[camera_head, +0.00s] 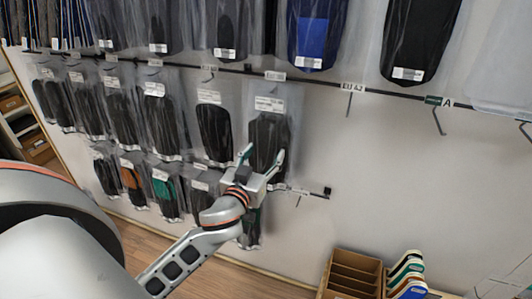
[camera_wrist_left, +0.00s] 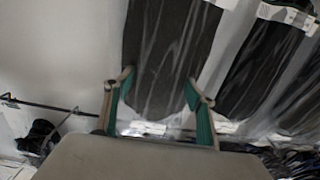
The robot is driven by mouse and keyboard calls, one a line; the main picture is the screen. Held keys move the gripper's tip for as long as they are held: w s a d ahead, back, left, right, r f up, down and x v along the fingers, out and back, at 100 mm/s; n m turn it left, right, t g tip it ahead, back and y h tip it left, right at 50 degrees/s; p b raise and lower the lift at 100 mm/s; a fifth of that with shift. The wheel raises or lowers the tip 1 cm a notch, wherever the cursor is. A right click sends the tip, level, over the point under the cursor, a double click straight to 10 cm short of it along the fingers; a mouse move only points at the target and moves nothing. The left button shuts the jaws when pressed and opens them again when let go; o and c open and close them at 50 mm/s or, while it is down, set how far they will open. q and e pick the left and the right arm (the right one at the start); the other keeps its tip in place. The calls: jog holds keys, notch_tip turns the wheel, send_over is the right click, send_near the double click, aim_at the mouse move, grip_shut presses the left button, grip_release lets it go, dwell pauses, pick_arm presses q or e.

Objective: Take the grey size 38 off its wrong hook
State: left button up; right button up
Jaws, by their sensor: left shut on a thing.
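A dark grey insole in a clear bag (camera_head: 268,130) hangs at the right end of the middle row on the wall. I cannot read a size on its white label. My left gripper (camera_head: 264,158) is at the lower part of this bag, with one finger at each side, shut on it. In the left wrist view the bagged grey insole (camera_wrist_left: 168,45) stands upright between the green-padded fingers (camera_wrist_left: 158,92). The hook behind the bag is hidden. My right gripper is not in view.
Another bagged insole (camera_head: 214,132) hangs close on the left. Lower bags (camera_head: 168,192) hang beneath. An empty hook (camera_head: 438,122) shows on the upper rail at the right, past a tag (camera_head: 353,87). A wooden rack (camera_head: 352,274) stands below. The wall right of the bag is bare.

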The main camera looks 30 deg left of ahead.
pick_arm(q)
jog(key=v, duration=1.6)
jog(key=shift+d+r, duration=0.1)
